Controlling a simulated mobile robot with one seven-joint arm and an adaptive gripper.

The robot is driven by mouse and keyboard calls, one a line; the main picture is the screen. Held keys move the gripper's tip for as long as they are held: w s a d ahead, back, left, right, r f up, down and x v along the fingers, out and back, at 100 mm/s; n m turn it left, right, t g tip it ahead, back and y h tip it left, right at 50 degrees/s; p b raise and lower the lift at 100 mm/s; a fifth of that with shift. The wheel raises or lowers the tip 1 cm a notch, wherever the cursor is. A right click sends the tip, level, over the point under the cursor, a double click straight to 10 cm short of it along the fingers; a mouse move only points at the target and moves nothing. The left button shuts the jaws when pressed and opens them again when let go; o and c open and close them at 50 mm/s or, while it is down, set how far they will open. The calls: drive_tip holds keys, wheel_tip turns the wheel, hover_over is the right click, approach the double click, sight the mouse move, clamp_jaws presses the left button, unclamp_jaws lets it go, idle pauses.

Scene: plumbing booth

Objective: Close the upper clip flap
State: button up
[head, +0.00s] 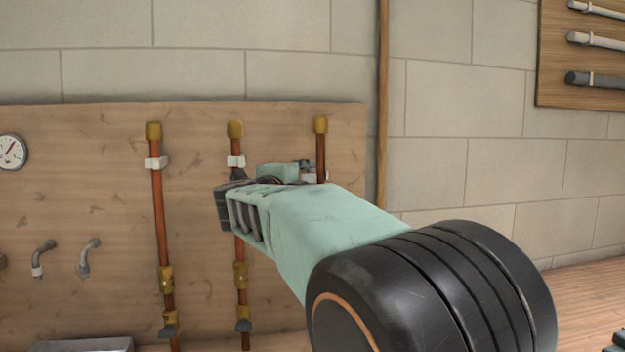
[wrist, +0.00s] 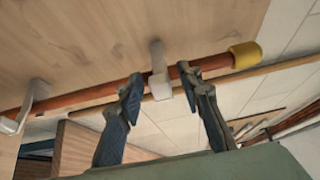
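In the wrist view, a white clip (wrist: 158,60) sits around or against a copper pipe (wrist: 85,97) near its yellow end cap (wrist: 245,54). My gripper (wrist: 159,77) is open, with its two dark fingers apart on either side of this clip and nothing held. I cannot tell the exact state of the clip's flap. In the head view, my gripper (head: 231,195) reaches toward the board and covers part of the middle pipe (head: 239,251), just below its white upper clip (head: 236,161). The right pipe (head: 320,155) is mostly hidden behind my gripper.
The left pipe (head: 158,215) has its own white clip (head: 156,163). The wooden board (head: 80,180) carries a gauge (head: 12,151) and two small bent fittings (head: 88,257). Another clip (wrist: 35,95) is further along the pipe. A wall rack (head: 585,60) hangs at upper right.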

clamp_jaws()
idle(0.3)
